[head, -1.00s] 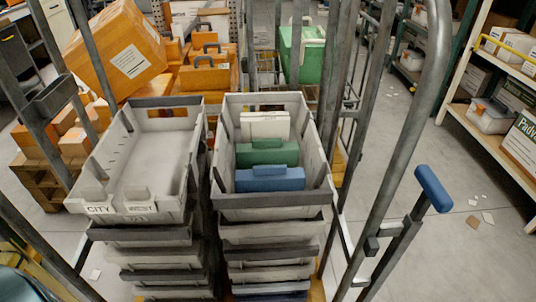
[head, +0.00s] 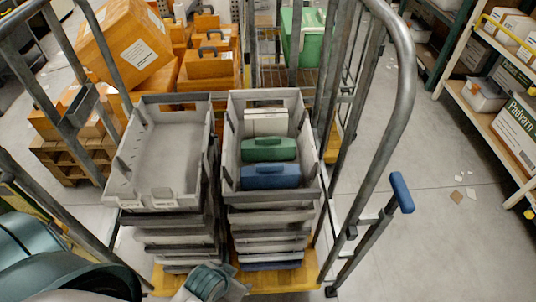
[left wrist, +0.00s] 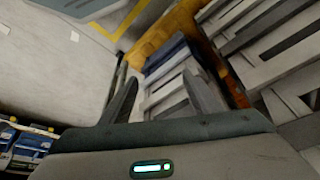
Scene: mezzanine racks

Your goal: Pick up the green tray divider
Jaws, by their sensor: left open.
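The green tray divider (head: 268,149) stands in the right-hand top tray (head: 314,180), between a white divider (head: 266,121) behind it and a blue divider (head: 270,176) in front. Its lower part is hidden in the tray. My left gripper (head: 212,284) is at the bottom of the head view, in front of and below the trays, well apart from the divider. In the left wrist view its two fingers (left wrist: 160,78) are spread with nothing held, and the sides of stacked trays show beyond them. The green divider does not show there. My right gripper is not in view.
An empty grey tray (head: 168,165) tops the left stack. Metal cart rails (head: 403,60) with a blue handle (head: 401,192) rise around the stacks. Orange boxes (head: 118,45) and a green crate (head: 302,38) stand behind.

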